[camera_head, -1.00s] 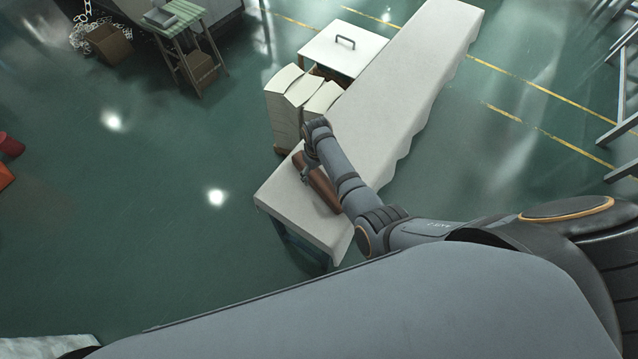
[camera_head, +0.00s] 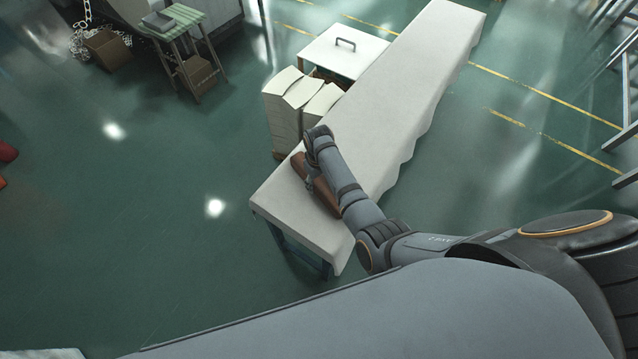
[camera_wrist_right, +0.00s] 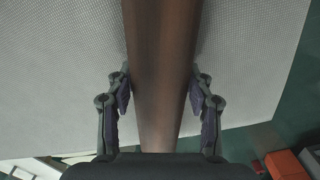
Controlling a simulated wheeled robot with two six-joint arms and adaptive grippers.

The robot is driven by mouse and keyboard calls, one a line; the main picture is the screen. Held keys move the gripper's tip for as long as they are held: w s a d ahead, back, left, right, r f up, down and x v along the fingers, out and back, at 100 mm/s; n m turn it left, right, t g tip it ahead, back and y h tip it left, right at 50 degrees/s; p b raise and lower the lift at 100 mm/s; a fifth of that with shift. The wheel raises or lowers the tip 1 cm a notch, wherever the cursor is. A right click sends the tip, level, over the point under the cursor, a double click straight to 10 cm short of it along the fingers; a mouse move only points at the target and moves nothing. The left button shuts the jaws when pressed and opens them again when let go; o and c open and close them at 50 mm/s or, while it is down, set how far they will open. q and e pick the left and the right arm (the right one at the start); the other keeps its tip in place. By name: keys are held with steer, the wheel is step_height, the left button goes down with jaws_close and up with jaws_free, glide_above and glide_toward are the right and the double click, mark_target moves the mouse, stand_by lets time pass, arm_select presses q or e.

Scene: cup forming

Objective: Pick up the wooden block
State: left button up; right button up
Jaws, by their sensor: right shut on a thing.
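The wooden block (camera_head: 331,199) is long and reddish brown. It is at the near end of the long table with a white cloth (camera_head: 283,208), partly hidden behind my right arm. In the right wrist view the block (camera_wrist_right: 160,60) runs down the middle between the fingers. My right gripper (camera_wrist_right: 161,95) is shut on it, with a finger pad against each side. In the head view the right gripper (camera_head: 310,184) is small beside the block. I cannot tell whether the block touches the cloth. My left gripper is not in view.
Stacks of white sheets (camera_head: 285,108) stand close beside the table's left edge. A white-topped cabinet with a handle (camera_head: 343,58) is behind them. A green stool (camera_head: 185,30) and a cardboard box (camera_head: 107,47) are at the upper left.

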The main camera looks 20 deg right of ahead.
mark_target(319, 180)
steer(key=c, duration=0.7)
jaws_close()
steer(key=shift+r, duration=0.15)
steer(key=shift+w+r, duration=0.1)
steer(key=shift+r, duration=0.2)
step_height(319, 180, up, 3)
steer(key=shift+p, duration=0.55)
steer(key=s+r, duration=0.1)
steer(key=r, duration=0.1)
steer(key=s+d+r+p, duration=0.1)
steer(key=s+r, duration=0.2)
steer(key=s, duration=0.1)
steer(key=shift+s+d+r, duration=0.25)
steer(key=shift+d+r, duration=0.05)
steer(key=shift+r, duration=0.1)
steer(key=s+d+r, duration=0.2)
steer(key=s+r, duration=0.1)
steer(key=s, duration=0.5)
steer(key=shift+d+r+p, duration=0.2)
steer(key=shift+d+p, duration=0.1)
